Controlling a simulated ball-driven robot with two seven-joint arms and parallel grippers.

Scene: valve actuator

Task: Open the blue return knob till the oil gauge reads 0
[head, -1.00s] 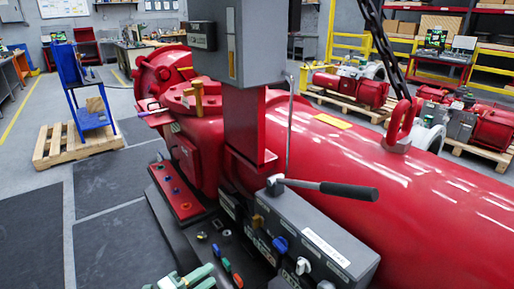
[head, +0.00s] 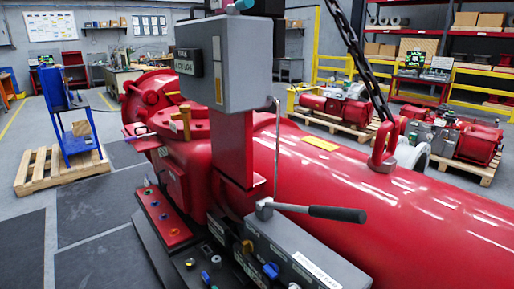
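A blue knob (head: 271,270) is on the front side of the long grey manifold block (head: 305,254), low in the head view. It stands to the right of a yellow-brown knob (head: 247,246). I take the blue one for the return knob. A hand lever with a black grip (head: 337,214) lies above the block. A grey box (head: 233,62) with a dark labelled panel (head: 188,62) stands on a red post. I cannot make out an oil gauge reading. Neither gripper is in view, and nothing touches the blue knob.
The large red actuator cylinder (head: 370,215) fills the right side, with a chain (head: 352,42) hanging to its lifting lug. A red strip with coloured fittings (head: 163,216) lies left of the block. Dark floor mats (head: 95,208) are clear at left.

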